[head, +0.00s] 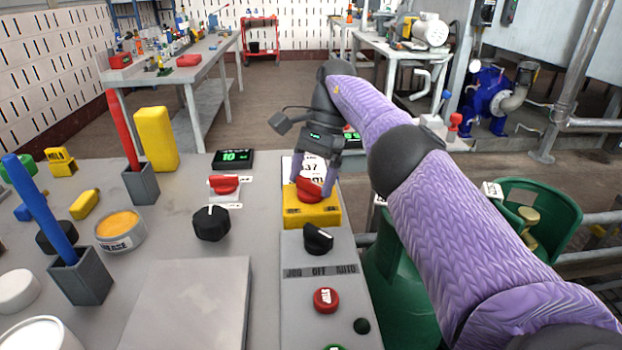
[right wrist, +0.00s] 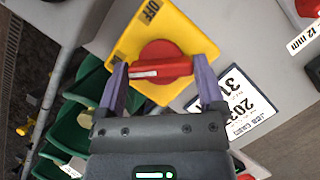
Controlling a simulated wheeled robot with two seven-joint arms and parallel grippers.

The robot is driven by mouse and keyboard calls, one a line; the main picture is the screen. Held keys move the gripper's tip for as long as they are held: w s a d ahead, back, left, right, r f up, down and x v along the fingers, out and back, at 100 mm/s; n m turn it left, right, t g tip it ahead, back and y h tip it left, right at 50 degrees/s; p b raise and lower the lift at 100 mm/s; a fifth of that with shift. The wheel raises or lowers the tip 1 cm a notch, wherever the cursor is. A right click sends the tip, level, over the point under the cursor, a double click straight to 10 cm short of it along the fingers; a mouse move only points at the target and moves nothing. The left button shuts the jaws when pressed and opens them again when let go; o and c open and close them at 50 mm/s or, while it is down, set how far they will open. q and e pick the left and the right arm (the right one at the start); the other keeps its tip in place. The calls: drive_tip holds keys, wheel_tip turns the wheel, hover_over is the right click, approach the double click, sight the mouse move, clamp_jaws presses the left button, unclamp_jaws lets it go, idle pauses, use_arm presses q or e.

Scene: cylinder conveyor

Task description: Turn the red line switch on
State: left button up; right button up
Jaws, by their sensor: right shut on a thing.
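The red line switch (head: 307,193) is a red rotary knob on a yellow base plate (head: 309,216), at the far end of a grey panel. It also shows in the right wrist view (right wrist: 168,58), with a white mark across it and the word OFF on the yellow plate (right wrist: 124,42). My right gripper (head: 313,188) comes down over the knob. Its two purple fingers lie on opposite sides of the knob and are shut on it. The fingers cover parts of the knob's sides. My left gripper is not in view.
A black selector knob (head: 318,239) and a red stop button (head: 326,299) sit nearer on the same panel. A black dial (head: 211,223) and a smaller red switch (head: 224,185) lie left. Bins with red and blue bars (head: 80,281) stand farther left.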

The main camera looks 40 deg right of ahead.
drive_tip(key=o, duration=1)
drive_tip(key=shift+c, duration=0.2)
